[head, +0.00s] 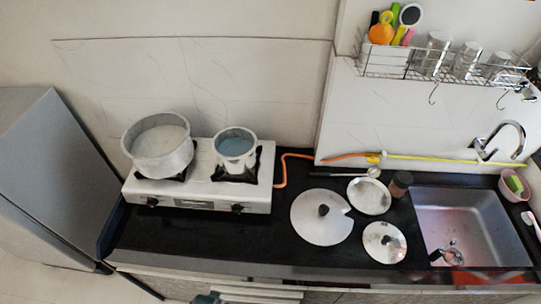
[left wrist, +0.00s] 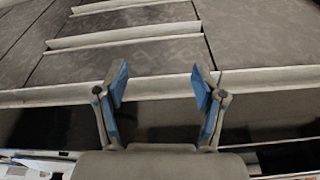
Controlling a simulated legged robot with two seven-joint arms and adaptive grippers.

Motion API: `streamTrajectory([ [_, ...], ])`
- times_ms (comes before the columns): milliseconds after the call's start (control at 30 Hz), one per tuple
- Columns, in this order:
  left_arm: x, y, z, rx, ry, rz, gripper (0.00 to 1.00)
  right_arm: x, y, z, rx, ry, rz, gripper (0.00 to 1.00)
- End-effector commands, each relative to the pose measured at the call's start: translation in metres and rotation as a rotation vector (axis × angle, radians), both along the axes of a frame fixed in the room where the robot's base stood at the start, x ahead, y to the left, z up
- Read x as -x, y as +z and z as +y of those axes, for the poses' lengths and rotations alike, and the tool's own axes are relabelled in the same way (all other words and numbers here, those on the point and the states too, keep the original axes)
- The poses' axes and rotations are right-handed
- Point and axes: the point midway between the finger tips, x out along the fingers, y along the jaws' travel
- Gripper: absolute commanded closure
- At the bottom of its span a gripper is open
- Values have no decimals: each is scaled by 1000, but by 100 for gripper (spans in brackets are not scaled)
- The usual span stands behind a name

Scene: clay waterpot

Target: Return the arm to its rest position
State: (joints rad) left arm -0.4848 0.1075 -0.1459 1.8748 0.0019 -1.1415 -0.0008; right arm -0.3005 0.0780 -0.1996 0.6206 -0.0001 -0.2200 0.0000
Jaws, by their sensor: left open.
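My left gripper (left wrist: 160,86) is open in the left wrist view, with its two blue-padded fingers wide apart and nothing between them. It faces grey cabinet fronts (left wrist: 140,60) with pale horizontal edges. In the head view, a small blue-green and dark piece at the bottom edge, in front of the counter, looks like the tip of this gripper; the rest of the arm is out of frame. My right gripper shows in neither view. No clay waterpot shows in either view.
A black counter (head: 240,236) holds a two-burner stove (head: 185,192) with a large pot (head: 158,165) and a smaller pot (head: 236,162). Several lids lie right of it, beside a steel sink (head: 462,222). A wire rack (head: 395,72) hangs above. A grey cabinet (head: 50,170) stands left.

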Motion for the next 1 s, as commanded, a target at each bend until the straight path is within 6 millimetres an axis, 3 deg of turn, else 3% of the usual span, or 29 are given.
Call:
streamTrajectory([
  [33, 8, -37, 1, -2, -2, 21, 30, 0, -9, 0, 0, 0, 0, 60],
  [200, 52, -159, 8, -6, -11, 68, 30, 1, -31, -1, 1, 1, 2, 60],
  [300, 91, -219, 15, -10, -17, 96, 30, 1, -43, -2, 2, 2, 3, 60],
  [400, 132, -263, 22, -12, -22, 118, 30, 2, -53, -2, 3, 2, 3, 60],
  [500, 167, -291, 29, -14, -27, 135, 30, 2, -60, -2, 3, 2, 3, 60],
  [633, 195, -307, 34, -16, -30, 147, 30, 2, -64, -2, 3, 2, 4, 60],
  [733, 203, -310, 36, -18, -32, 151, 30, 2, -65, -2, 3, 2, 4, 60],
  [1000, 205, -310, 36, -19, -32, 152, 30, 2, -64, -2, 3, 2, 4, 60],
])
